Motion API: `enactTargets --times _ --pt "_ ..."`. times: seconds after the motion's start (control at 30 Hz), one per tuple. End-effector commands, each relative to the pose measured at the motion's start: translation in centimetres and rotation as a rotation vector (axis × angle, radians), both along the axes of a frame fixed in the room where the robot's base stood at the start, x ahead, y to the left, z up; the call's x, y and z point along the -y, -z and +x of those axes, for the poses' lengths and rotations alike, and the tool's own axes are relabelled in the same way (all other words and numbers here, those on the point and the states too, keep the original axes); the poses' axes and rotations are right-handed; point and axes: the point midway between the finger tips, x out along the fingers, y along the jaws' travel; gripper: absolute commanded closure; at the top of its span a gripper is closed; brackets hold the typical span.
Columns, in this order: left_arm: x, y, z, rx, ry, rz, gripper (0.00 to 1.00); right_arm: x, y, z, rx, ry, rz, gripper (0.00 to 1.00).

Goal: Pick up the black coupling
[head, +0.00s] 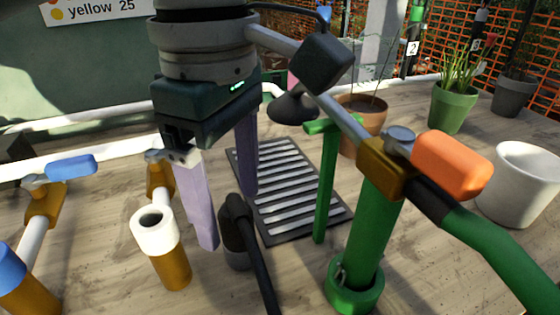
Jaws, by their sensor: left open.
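A black coupling (238,246), a short dark cylinder, stands on the wooden table near the middle of the head view. A black tube-like piece (255,265) crosses in front of it and runs down to the bottom edge, hiding part of it. My left gripper (228,222) points down with its two pale lilac fingers open and apart. The near finger reaches down just left of the coupling, and the other is behind it. I cannot tell whether either finger touches it. My right gripper is not in view.
A slatted grate (318,222) lies just right. A green post (326,185) and a thick green pipe with an orange-handled valve (450,162) stand further right. A white-topped brown pipe (155,225) stands left. Plant pots, including a white pot (518,190), stand at the right.

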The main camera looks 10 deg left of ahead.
Motion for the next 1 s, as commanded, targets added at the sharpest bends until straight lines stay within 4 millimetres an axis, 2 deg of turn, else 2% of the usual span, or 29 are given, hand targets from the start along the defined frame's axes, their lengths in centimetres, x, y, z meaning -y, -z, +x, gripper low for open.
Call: enactTargets --times 0.03,0.2,0.47,1.0 --pt "0.0 1.2 0.1 -0.002 -0.001 0.002 0.2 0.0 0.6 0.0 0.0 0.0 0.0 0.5" --pt "0.1 3.1 0.2 0.001 0.0 0.001 0.2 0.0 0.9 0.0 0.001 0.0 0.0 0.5" --pt "0.1 3.3 0.2 0.002 0.001 0.001 0.2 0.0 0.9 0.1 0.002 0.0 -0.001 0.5" --pt "0.1 3.3 0.2 0.002 0.001 0.0 0.8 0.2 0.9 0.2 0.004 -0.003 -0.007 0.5"
